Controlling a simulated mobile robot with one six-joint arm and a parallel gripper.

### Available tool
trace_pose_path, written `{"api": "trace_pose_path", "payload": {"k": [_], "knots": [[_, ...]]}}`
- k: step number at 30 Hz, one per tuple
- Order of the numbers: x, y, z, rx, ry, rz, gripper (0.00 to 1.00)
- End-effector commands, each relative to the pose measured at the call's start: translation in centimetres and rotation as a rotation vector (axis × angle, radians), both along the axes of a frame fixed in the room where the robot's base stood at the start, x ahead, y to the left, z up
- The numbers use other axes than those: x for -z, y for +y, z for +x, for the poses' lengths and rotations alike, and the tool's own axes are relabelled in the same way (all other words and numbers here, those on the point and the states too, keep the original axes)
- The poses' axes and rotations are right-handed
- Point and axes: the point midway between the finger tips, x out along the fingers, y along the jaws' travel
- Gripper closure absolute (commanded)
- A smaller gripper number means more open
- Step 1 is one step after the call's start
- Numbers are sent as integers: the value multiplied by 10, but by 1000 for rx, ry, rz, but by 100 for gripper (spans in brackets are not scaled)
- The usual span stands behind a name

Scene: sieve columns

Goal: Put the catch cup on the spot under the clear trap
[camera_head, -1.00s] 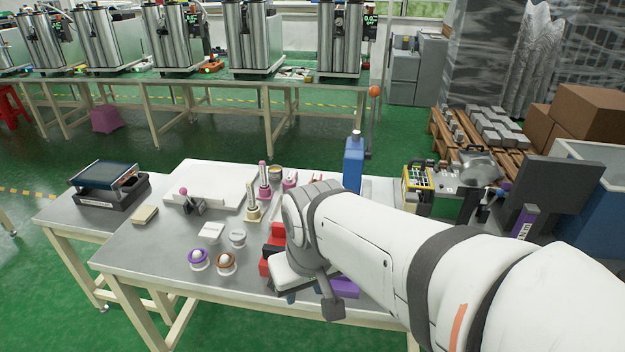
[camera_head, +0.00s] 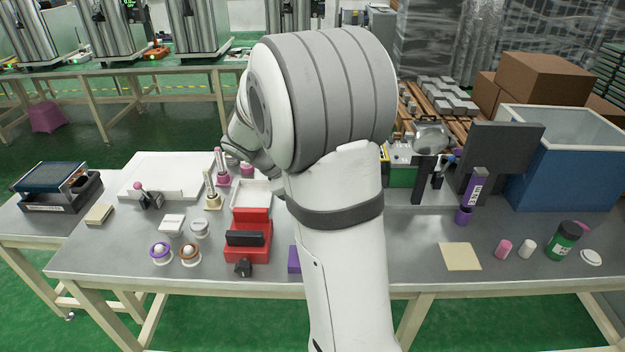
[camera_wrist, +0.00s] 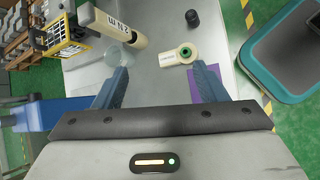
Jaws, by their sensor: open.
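My gripper (camera_wrist: 158,76) is open in the wrist view, with two blue fingers apart and only grey table seen between them. A pale column marked with dark letters (camera_wrist: 116,28) lies across the top left of that view. A clear round thing (camera_wrist: 115,57) shows near the left fingertip; I cannot tell whether it is a cup or a trap. A cream ring-shaped piece with a green centre and a label (camera_wrist: 180,55) is beyond the right fingertip, apart from it. I cannot tell which thing is the catch cup. In the head view my arm hides the gripper.
A purple mat (camera_wrist: 208,82) is by the right finger. A black cylinder (camera_wrist: 192,17) stands farther off. A red holder (camera_head: 249,235) is left of my arm. A purple column (camera_head: 475,188) stands above a purple cup (camera_head: 463,215). A blue bin (camera_head: 565,165) is at right.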

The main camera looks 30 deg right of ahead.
Motion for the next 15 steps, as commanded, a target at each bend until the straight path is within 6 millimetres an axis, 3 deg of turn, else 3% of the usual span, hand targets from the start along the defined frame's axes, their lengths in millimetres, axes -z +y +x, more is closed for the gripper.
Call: {"api": "trace_pose_path", "payload": {"k": [6, 10, 15], "knots": [[33, -63, 69, -211, 300, -220, 34], [49, -88, 98, -301, 435, -317, 34], [62, -104, 118, -364, 534, -387, 34]]}}
